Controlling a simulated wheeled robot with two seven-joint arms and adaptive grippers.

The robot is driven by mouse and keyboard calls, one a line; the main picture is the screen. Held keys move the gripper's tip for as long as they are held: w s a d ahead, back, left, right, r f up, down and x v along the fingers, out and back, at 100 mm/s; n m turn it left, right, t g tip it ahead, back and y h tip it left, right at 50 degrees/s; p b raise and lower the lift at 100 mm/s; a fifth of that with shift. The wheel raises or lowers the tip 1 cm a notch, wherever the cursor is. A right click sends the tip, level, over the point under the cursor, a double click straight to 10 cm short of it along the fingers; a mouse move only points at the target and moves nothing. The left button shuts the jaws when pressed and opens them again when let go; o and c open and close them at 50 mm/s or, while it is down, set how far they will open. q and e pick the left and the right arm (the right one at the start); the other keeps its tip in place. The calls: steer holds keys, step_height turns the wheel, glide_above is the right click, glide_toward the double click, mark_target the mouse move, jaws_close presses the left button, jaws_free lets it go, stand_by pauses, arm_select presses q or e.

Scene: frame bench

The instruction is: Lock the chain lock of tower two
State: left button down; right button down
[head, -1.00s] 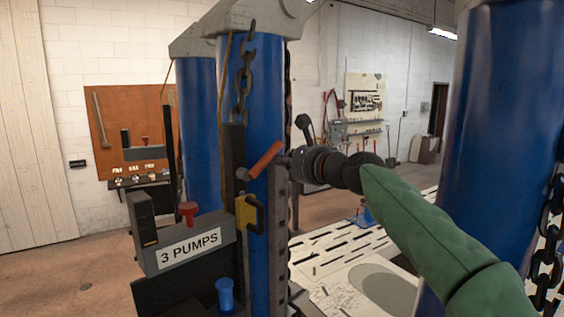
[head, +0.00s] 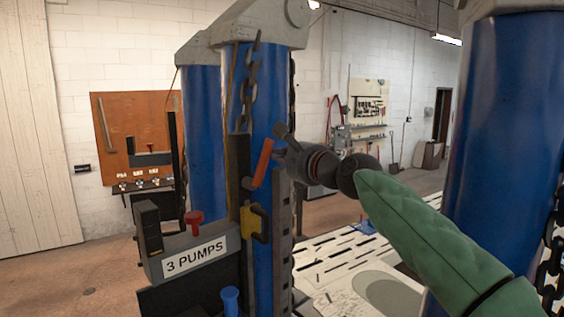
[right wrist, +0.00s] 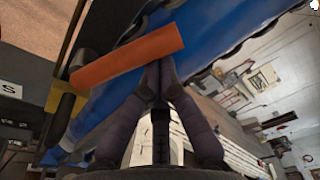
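A blue tower (head: 263,95) stands in the middle of the head view, with a dark chain (head: 247,85) hanging down its front. An orange-red lever handle (head: 262,163) sits on the tower below the chain, standing steep with its top tilted slightly right. It also crosses the right wrist view (right wrist: 125,57). My right gripper (head: 281,132) is beside the lever's upper end, to its right. In the right wrist view its fingers meet at the tips, at the lever's lower edge. Contact looks likely, but no grip around the lever shows. My left gripper is out of view.
A yellow bracket (head: 251,219) with a black loop sits below the lever. A grey box labelled "3 PUMPS" (head: 193,254) with a red knob (head: 194,221) stands left. Another blue column (head: 508,130) with a chain (head: 552,260) stands close on the right.

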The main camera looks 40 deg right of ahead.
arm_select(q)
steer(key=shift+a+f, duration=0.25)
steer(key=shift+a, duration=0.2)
arm_select(e)
steer(key=shift+s+a+r+n, duration=0.1)
steer(key=shift+a+r+n, duration=0.2)
steer(key=shift+a+n, duration=0.5)
steer(key=shift+a+r+n, duration=0.3)
steer(key=shift+a+n, duration=0.15)
steer(key=shift+n, duration=0.55)
steer(key=shift+a, duration=0.1)
steer(key=shift+s, duration=0.1)
glide_toward(267, 151)
steer(key=s, duration=0.3)
steer(key=shift+a+f, duration=0.1)
steer(key=shift+f, duration=0.15)
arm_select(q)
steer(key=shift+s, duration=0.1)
